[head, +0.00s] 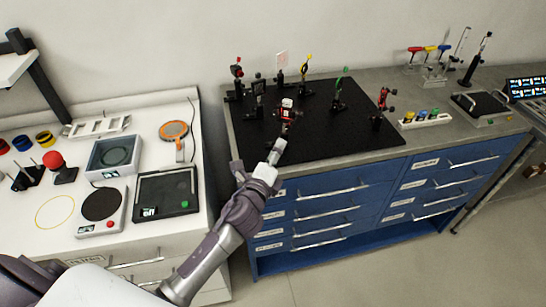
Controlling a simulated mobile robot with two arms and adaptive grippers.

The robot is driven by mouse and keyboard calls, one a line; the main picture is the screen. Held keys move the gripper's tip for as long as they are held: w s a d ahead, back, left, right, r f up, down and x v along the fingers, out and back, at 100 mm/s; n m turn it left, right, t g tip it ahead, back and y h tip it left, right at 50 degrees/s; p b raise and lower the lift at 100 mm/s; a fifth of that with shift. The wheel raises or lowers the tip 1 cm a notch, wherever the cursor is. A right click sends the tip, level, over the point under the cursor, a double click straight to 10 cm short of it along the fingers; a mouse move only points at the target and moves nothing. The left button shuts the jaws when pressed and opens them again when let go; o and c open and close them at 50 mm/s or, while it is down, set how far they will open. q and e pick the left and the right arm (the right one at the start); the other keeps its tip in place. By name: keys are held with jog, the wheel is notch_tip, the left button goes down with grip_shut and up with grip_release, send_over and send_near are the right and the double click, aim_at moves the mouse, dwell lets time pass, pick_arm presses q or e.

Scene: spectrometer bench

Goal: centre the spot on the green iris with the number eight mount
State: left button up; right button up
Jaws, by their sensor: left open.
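The green iris (341,76) stands upright on a black post towards the right of the black breadboard (325,145). My left gripper (277,148) is open over the front left part of the breadboard. Just beyond its tip stands a small mount (286,110) with red and white parts; I cannot tell whether they touch. Another red mount (384,98) stands at the right edge of the breadboard. No mount number is legible, so I cannot tell which is number eight. I cannot make out a spot on the iris. My right gripper is out of view.
A yellow-ringed mount (306,65), a white card (281,60) and a red mount (237,72) stand at the back. A white tray of coloured knobs (425,119) lies right of the breadboard. The front of the breadboard is clear. A white bench (150,235) stands left.

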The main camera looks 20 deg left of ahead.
pick_arm(q)
jog(key=shift+s, duration=1.15)
jog(key=shift+f, duration=0.1)
